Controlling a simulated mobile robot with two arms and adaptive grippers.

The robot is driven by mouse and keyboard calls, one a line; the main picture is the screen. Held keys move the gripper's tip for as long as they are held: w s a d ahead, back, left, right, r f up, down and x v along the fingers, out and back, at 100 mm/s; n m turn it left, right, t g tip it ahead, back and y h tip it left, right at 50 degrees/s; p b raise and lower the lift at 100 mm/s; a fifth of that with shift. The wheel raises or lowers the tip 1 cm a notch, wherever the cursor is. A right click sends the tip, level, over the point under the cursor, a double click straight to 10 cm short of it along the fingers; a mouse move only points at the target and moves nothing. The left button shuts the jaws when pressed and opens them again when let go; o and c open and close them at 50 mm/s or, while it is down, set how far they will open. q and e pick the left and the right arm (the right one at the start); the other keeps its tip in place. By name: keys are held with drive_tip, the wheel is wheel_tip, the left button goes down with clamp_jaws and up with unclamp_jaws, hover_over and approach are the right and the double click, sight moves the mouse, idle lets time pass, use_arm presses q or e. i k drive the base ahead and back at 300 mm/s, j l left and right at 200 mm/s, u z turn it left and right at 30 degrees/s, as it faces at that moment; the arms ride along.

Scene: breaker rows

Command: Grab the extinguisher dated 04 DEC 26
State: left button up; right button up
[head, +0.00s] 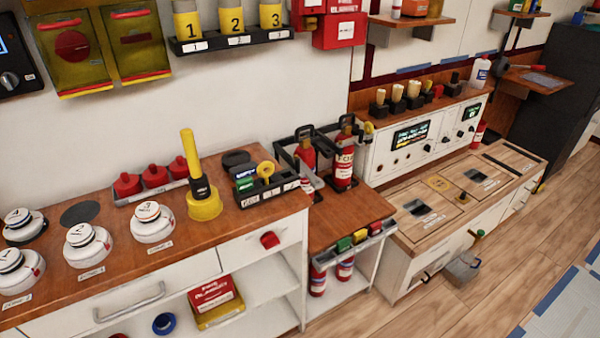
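A red fire extinguisher (344,165) with a pale label stands upright in a black rack on the lower wooden counter. A second red extinguisher (305,156) stands to its left, partly hidden by the black frame. Two more red cylinders, a left one (317,281) and a right one (345,269), stand on the shelf under this counter, their tops hidden. Neither of my grippers is in view.
A taller wooden counter (120,265) on the left holds several white round detectors, red buttons and a yellow post (194,170). A strip of coloured blocks (352,240) edges the lower counter. A grey bin (462,270) stands on the floor. The right floor is mostly clear.

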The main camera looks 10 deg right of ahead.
sight(306, 151)
drive_tip(key=i+l, duration=0.1)
drive_tip(key=l, duration=0.35)
drive_tip(key=i+l, duration=0.15)
drive_tip(key=l, duration=0.3)
drive_tip(key=i+l, duration=0.1)
drive_tip(key=l, duration=0.4)
drive_tip(key=i+l, duration=0.15)
drive_tip(key=l, duration=0.3)
drive_tip(key=u, duration=0.05)
